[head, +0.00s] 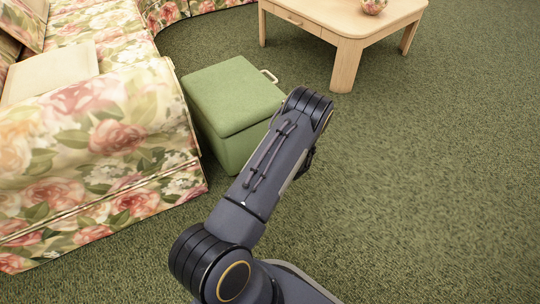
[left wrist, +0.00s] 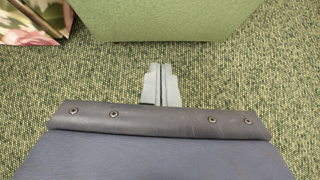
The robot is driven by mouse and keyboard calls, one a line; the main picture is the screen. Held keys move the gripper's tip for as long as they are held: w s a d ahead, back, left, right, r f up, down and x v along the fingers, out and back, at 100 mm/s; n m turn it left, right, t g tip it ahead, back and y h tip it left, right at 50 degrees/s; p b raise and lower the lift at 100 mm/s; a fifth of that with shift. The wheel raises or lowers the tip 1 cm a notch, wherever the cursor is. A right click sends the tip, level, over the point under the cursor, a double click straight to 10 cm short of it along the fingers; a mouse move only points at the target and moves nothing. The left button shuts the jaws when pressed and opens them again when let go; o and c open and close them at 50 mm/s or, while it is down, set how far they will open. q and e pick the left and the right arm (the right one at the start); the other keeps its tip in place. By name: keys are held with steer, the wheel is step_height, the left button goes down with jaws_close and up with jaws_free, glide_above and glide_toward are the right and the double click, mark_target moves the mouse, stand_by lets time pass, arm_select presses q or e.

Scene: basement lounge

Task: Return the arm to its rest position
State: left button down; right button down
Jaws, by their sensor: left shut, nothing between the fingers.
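My left arm (head: 268,165) reaches up from the bottom middle of the head view, bent at the elbow, in front of a green box-shaped ottoman (head: 232,93). My left gripper is mostly hidden behind the arm in the head view. In the left wrist view, my left gripper (left wrist: 161,70) has its grey fingers together, with nothing between them. It is over the carpet, just short of the ottoman's green side (left wrist: 165,20). My right gripper is in neither view.
A floral sofa (head: 120,165) stands left of the ottoman. A light handle (head: 269,75) sticks out by the ottoman's far right corner. A pale wooden table (head: 345,25) with a patterned round object (head: 373,6) is at the back. Green carpet (head: 430,180) is clear on the right.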

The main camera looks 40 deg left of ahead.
arm_select(q)
steer(key=s+d+r+n+g+h, duration=0.15)
steer(key=s+r+n, duration=0.45)
steer(key=r, duration=0.6)
steer(key=s+d+r+n+g+h, duration=0.1)
steer(key=s+r+n+h, duration=0.15)
steer(key=r+n, duration=0.8)
steer(key=s+d+r+n+t+h, duration=0.5)
steer(key=s+d+r+n+h, duration=0.3)
steer(key=s+d+r, duration=0.95)
step_height(320, 180, up, 36)
steer(key=s+d+p, duration=0.1)
steer(key=p, duration=3.7)
steer(key=shift+d+r, duration=0.2)
steer(key=shift+d, duration=0.2)
steer(key=shift+m, duration=0.25)
